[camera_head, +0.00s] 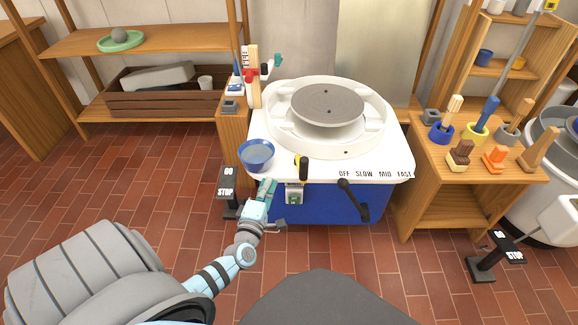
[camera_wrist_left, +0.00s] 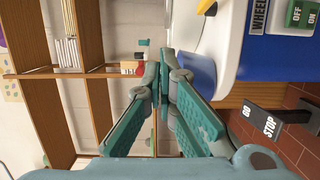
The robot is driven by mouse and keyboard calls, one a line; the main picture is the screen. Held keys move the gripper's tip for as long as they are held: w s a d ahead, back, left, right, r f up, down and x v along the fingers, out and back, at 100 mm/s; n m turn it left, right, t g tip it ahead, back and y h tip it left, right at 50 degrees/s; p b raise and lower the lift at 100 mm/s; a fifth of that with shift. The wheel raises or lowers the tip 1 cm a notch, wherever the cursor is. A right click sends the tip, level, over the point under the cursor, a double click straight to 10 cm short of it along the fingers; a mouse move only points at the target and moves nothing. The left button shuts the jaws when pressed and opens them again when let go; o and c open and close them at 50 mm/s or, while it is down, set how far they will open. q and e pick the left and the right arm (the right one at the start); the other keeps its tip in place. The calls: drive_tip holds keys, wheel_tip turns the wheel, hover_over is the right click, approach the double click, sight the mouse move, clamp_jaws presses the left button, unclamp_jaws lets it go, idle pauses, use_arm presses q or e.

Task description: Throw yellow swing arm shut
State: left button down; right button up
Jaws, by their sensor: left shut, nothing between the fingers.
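A small yellow part with a black grip (camera_head: 303,168) stands at the front edge of the white pottery wheel (camera_head: 385,160), near the blue bowl; I take it for the yellow swing arm. A yellow bit with a dark end (camera_wrist_left: 207,7) shows at the top of the left wrist view. Whether the arm is open or shut I cannot tell. My left gripper (camera_head: 267,186) is shut and empty, in front of the wheel's left front corner, below the blue bowl (camera_head: 257,155). Its teal fingers (camera_wrist_left: 163,75) meet in the wrist view.
A GO/STOP pedal (camera_head: 227,184) stands left of my gripper. A switch box (camera_head: 294,193) and a black lever (camera_head: 353,200) are on the wheel's front. A wooden stand (camera_head: 480,175) with tools is at right. Brick floor at left is clear.

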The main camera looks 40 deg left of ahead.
sight(301, 160)
use_arm(q)
drive_tip(key=w+b, duration=0.3)
drive_tip(key=w, duration=0.6)
drive_tip(key=shift+w, duration=0.25)
use_arm(e)
drive_tip(key=shift+w+a+r, duration=0.25)
drive_tip(key=shift+w+r, duration=0.05)
drive_tip(key=shift+w, duration=0.4)
drive_tip(key=shift+w+a+r, duration=0.2)
drive_tip(key=shift+w+r, duration=0.05)
drive_tip(key=shift+w, duration=0.5)
drive_tip(key=shift+w+a+r, duration=0.25)
drive_tip(key=shift+w+r, duration=0.05)
drive_tip(key=shift+w, duration=0.4)
use_arm(q)
drive_tip(key=shift+d, duration=0.15)
use_arm(e)
drive_tip(key=shift+s, duration=0.1)
use_arm(q)
drive_tip(key=shift+w+d+n+g+y+p, duration=0.15)
drive_tip(key=shift+d+n+g+y+p, duration=0.2)
drive_tip(key=shift+y, duration=0.15)
use_arm(e)
drive_tip(key=shift+s+d+f, duration=0.25)
